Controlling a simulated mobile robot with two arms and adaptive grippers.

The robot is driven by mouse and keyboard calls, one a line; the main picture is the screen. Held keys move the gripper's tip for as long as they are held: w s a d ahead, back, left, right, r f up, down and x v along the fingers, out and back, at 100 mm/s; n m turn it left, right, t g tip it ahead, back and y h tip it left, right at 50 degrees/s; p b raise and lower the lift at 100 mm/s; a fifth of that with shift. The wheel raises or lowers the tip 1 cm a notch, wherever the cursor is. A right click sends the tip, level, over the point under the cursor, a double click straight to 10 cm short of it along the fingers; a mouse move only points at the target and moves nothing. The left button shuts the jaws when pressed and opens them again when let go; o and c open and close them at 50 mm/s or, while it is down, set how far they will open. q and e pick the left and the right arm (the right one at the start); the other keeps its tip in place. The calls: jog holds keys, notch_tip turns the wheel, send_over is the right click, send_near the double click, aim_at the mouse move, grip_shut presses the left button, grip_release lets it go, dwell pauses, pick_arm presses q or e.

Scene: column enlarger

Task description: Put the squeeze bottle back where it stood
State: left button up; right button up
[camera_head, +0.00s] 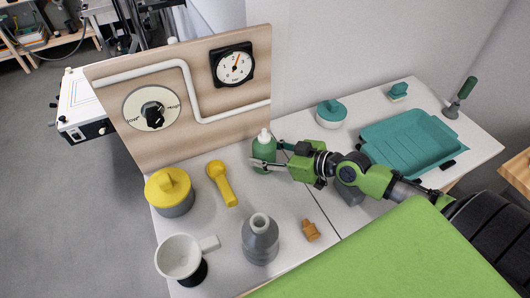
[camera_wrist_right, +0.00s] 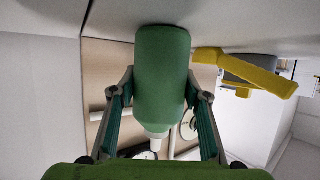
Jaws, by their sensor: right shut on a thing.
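The squeeze bottle (camera_head: 263,152) is green with a white nozzle and is upright in front of the wooden panel. My right gripper (camera_head: 269,156) reaches it from the right, with its fingers on either side of the body. In the right wrist view, where the scene appears upside down, the bottle (camera_wrist_right: 162,75) lies between the two fingers of the gripper (camera_wrist_right: 160,88), nozzle towards the lower edge. I cannot tell whether its base touches the table. My left gripper does not show.
The panel (camera_head: 160,68) with dial and gauge stands behind. A yellow-lidded pot (camera_head: 170,190), yellow scoop-like tool (camera_head: 222,184), white mug-like vessel (camera_head: 180,257), grey bottle (camera_head: 260,242) and small orange piece (camera_head: 310,230) stand nearby. A teal tray (camera_head: 413,143) is at right.

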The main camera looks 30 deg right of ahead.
aim_at(274, 156)
jog(key=shift+f, duration=0.1)
jog(key=o, duration=0.9)
jog(key=shift+v, duration=2.75)
jog(key=shift+s+d+p, duration=0.3)
jog(key=shift+s, duration=0.15)
jog(key=shift+s+d+r, duration=0.25)
jog(key=shift+s+r, duration=0.15)
jog(key=shift+s, duration=0.15)
